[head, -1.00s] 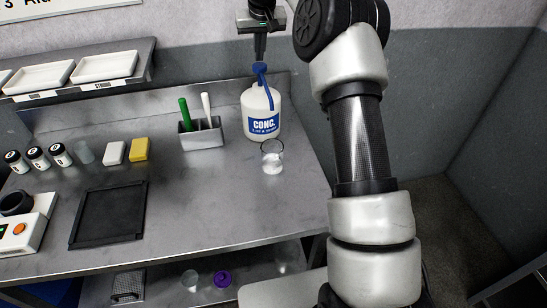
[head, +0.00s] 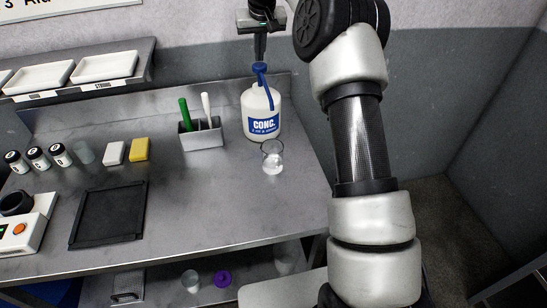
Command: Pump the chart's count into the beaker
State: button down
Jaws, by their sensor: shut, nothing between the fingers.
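A white pump bottle (head: 261,110) with a blue label reading "CONC." stands at the back right of the steel bench. Its blue pump head (head: 260,68) has a spout that slopes down toward the front right. A clear glass beaker (head: 272,158) stands on the bench just in front of the bottle, with some clear content low in it. My gripper (head: 260,58) points down directly over the pump head, shut and empty, with its tips at or just above the pump top. I cannot tell whether they touch. The chart's count is not readable in this view.
A steel holder (head: 202,138) with a green and a white tool stands left of the bottle. White and yellow blocks (head: 139,149), several small jars (head: 38,157) and a black mat (head: 108,215) lie farther left. A shelf with white trays (head: 104,66) is at the back left.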

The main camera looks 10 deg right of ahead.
aim_at(260, 65)
jog(key=shift+f, duration=0.2)
dwell(0.4)
jog(key=shift+f+b, duration=1.1)
jog(key=shift+f, duration=0.8)
jog(key=shift+r+p, duration=2)
jog(key=shift+r, duration=0.05)
jog(key=shift+f, duration=0.15)
